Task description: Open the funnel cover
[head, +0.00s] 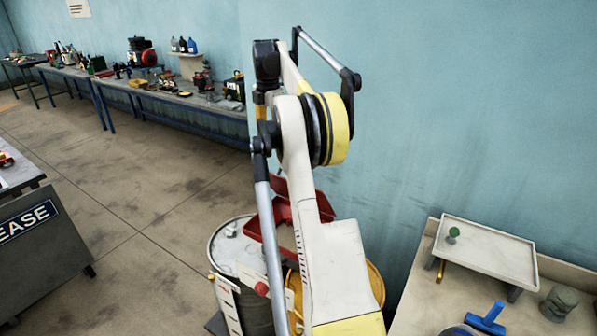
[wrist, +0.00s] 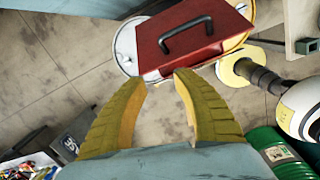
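The red funnel cover (wrist: 190,40) with a black handle (wrist: 186,34) shows at the top of the wrist view, above the top of a drum. My gripper (wrist: 161,80) has two yellow ribbed fingers. They are apart with nothing between them, and their tips are just below the cover's near edge in the picture. They do not appear to hold the handle. In the head view the red funnel (head: 266,228) shows beside my arm, which hides part of it. I cannot tell there how far the cover is raised. My gripper is hidden in that view.
A pale drum (head: 228,245) and a yellow-rimmed drum (head: 376,284) stand under the funnel. A green drum (wrist: 262,142) is at the lower right of the wrist view. A bench with a tray (head: 490,252) is at right. Open floor (head: 130,200) lies left.

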